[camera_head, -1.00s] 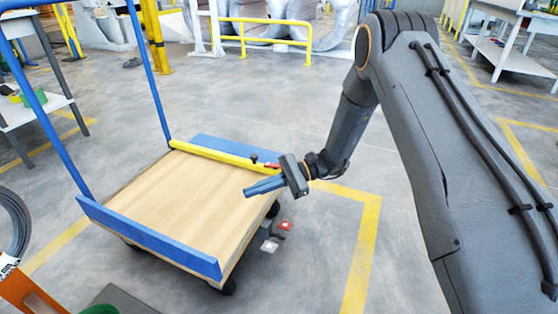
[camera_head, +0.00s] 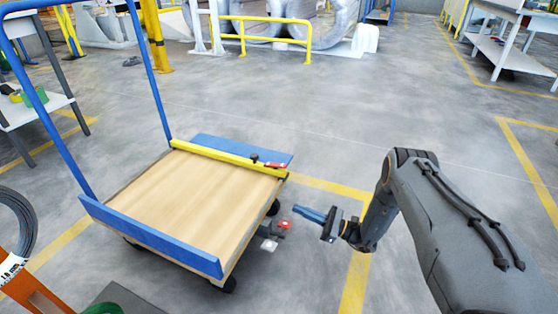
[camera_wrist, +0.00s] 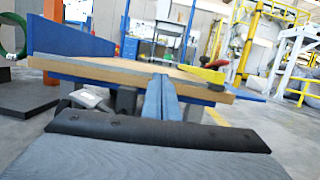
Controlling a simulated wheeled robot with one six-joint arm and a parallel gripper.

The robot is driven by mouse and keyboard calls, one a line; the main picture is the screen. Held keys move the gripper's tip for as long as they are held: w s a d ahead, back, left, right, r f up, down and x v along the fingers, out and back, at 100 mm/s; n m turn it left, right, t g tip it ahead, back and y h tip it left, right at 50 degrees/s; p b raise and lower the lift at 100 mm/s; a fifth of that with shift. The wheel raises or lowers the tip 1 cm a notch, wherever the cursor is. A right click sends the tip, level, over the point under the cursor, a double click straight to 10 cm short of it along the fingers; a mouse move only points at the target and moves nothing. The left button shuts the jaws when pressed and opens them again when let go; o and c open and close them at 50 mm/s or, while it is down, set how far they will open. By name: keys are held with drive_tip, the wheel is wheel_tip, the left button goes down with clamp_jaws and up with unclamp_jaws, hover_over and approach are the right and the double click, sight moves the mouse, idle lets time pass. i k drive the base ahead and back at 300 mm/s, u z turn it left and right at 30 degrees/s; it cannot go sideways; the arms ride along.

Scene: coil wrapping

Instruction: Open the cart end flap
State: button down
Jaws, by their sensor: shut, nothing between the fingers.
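The cart has a wooden deck (camera_head: 190,200), a blue upright handle frame (camera_head: 155,85) at its left end and an upright blue side board (camera_head: 150,235) along its near side. A yellow bar (camera_head: 215,154) runs along the far edge, with a black knob and a red piece (camera_head: 276,165) near its right end. A blue panel (camera_head: 240,149) extends outward beyond the bar. My gripper (camera_head: 300,211) is shut and empty, just right of the cart's right end and apart from it. In the wrist view its blue fingers (camera_wrist: 160,88) point toward the deck edge.
Red and white pedals (camera_head: 272,238) stick out low under the cart's right end. A wire coil (camera_head: 15,222) and orange stand (camera_head: 28,290) are at the lower left. A workbench (camera_head: 35,110) stands at left. The floor to the right is mostly clear.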

sight(239, 149)
drive_tip(key=u, duration=0.05)
drive_tip(key=i, duration=1)
drive_tip(key=z, duration=0.05)
